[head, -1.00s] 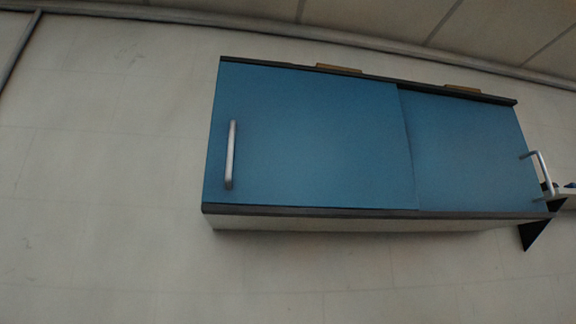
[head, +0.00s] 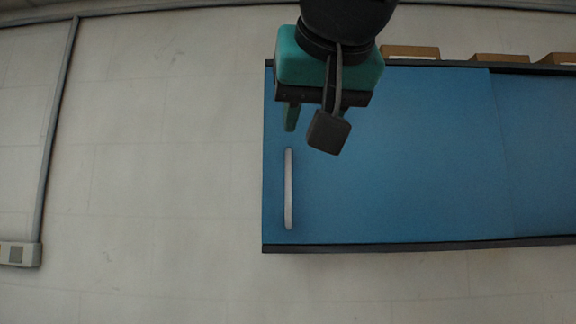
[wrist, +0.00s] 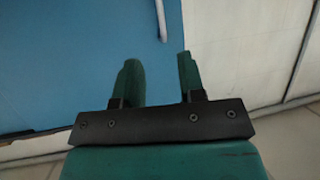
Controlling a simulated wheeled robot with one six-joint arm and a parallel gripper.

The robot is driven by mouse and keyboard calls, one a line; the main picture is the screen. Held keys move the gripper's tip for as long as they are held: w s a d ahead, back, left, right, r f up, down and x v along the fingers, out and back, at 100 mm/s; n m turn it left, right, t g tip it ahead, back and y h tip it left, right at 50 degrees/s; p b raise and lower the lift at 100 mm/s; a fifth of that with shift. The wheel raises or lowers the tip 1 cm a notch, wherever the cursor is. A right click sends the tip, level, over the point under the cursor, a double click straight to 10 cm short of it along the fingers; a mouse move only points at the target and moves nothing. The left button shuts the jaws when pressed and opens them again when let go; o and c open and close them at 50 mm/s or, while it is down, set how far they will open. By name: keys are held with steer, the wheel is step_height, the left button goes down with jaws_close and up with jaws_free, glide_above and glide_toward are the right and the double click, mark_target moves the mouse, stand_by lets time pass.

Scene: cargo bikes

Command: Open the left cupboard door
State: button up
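The left cupboard door (head: 420,160) is a flat blue panel that overlaps the right door (head: 545,165) in the head view. Its pale vertical bar handle (head: 289,190) is near the door's left edge. My gripper (head: 310,128) is in front of the door's upper left part, its fingers just above the handle's top end in the picture. In the wrist view, the handle (wrist: 161,22) shows beyond the fingertips, in line with the gap between the fingers (wrist: 158,70). The gripper is open, with nothing between the fingers. The depth gap to the handle is hard to judge.
Cardboard boxes (head: 410,52) lie on top of the cupboard. The pale tiled wall (head: 160,150) left of the cupboard is bare up to a grey conduit (head: 57,140) and a wall box (head: 18,254). The wall below the cupboard is clear.

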mark_target(289, 183)
steer(key=b+x, duration=0.1)
steer(key=x, duration=1.6)
steer(key=shift+d+f, duration=0.1)
jaws_close()
